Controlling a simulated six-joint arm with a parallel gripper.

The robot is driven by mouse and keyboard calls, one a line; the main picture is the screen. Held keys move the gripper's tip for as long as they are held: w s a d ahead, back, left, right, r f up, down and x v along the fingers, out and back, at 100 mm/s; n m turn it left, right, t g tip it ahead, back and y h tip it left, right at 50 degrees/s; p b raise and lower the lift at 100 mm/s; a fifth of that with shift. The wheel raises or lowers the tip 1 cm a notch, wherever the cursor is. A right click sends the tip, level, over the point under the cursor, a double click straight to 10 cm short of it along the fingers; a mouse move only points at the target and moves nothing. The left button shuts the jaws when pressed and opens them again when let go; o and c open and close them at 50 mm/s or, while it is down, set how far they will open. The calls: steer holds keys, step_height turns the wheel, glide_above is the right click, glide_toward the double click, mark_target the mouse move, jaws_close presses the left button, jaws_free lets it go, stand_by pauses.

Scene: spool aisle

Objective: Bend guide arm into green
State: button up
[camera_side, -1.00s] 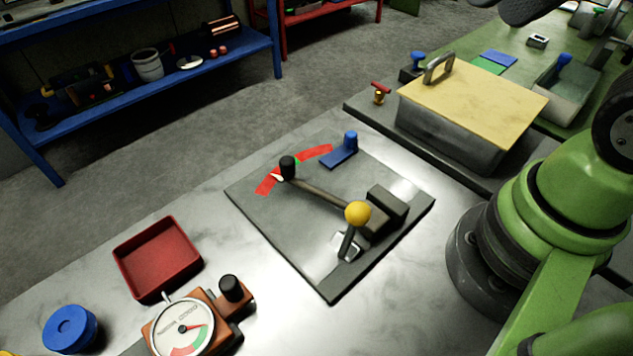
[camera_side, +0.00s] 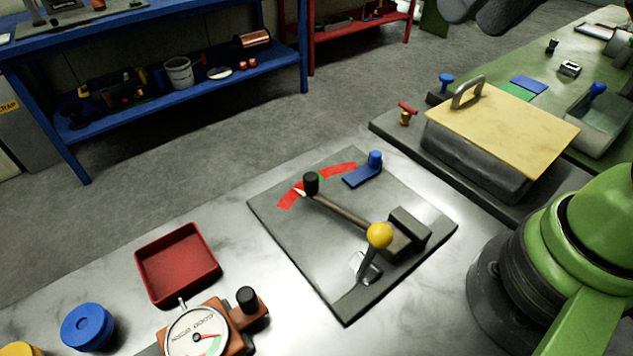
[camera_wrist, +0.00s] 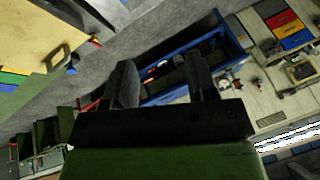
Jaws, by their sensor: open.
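The guide arm (camera_side: 342,209) is a thin brown rod on a grey plate (camera_side: 310,245). It runs from a dark block (camera_side: 410,230) to an upright black knob (camera_side: 311,183) beside a red arc (camera_side: 287,199). A small green patch (camera_side: 320,178) shows on the arc, partly hidden by the knob. A white tip (camera_side: 299,192) at the arm's end lies over the red, left of the green. A yellow-ball lever (camera_side: 379,235) stands near the block. My gripper (camera_wrist: 160,82) is open and empty in the wrist view, far from the plate, facing the floor and shelves.
A red tray (camera_side: 177,263), a dial gauge (camera_side: 197,335) and a blue spool (camera_side: 87,326) stand to the left. A lidded box (camera_side: 490,150) stands at right. Bare bench surrounds the plate.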

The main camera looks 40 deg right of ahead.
steer(key=w+a+f+n+g, duration=0.25)
steer(key=w+a+f, duration=0.35)
steer(key=w, duration=0.4)
steer(key=g+h, duration=0.2)
steer(key=g, duration=0.1)
glide_above(311, 175)
steer(key=shift+n, duration=0.35)
step_height(311, 175, down, 11)
steer(key=shift+f, duration=0.2)
step_height(311, 175, down, 10)
steer(key=shift+f, duration=0.15)
steer(key=shift+c, duration=0.2)
